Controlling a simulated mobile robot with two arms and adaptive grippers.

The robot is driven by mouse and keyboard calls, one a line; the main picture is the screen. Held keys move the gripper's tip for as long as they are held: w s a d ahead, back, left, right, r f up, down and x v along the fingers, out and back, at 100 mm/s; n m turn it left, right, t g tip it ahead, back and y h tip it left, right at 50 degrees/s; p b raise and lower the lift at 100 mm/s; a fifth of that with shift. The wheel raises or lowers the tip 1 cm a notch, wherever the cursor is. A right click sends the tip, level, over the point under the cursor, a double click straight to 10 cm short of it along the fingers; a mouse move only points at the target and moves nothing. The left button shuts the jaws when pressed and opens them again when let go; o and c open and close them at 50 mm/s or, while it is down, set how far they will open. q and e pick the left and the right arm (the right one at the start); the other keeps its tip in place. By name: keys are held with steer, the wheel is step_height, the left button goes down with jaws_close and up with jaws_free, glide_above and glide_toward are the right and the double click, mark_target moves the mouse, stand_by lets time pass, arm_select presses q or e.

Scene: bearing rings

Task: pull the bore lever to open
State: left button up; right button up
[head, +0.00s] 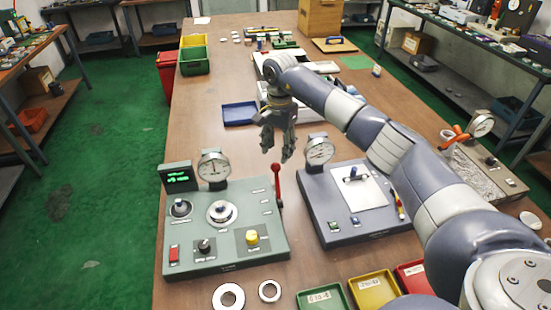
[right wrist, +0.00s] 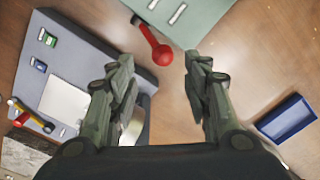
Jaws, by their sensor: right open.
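The bore lever (head: 277,182) is a red lever with a ball knob, on the right side of the grey-green gauge box (head: 222,240). It stands roughly upright in the head view. My right gripper (head: 277,152) is open and empty, above and close to the knob. In the right wrist view the red knob (right wrist: 162,55) shows between the two open fingertips (right wrist: 160,64), with a gap to each side; I cannot tell the depth between them. The box's edge shows at the top (right wrist: 190,12). My left gripper is not in view.
A blue-grey gauge box (head: 345,222) stands close on the right. Two metal rings (head: 239,296) lie in front, beside green, yellow and red trays (head: 372,287). A blue tray (head: 238,122) lies behind the gripper. Bare table lies left of that tray.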

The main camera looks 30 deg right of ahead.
mark_target(277, 164)
steer(key=f, duration=0.2)
steer(key=f+p, duration=0.1)
steer(key=f, duration=0.2)
steer(key=shift+w+a+f, duration=0.1)
steer(key=shift+w+f, duration=0.2)
steer(key=shift+f, duration=0.55)
steer(key=shift+c, duration=0.2)
steer(key=c, duration=0.9)
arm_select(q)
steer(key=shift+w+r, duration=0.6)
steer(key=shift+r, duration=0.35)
arm_select(e)
jaws_close()
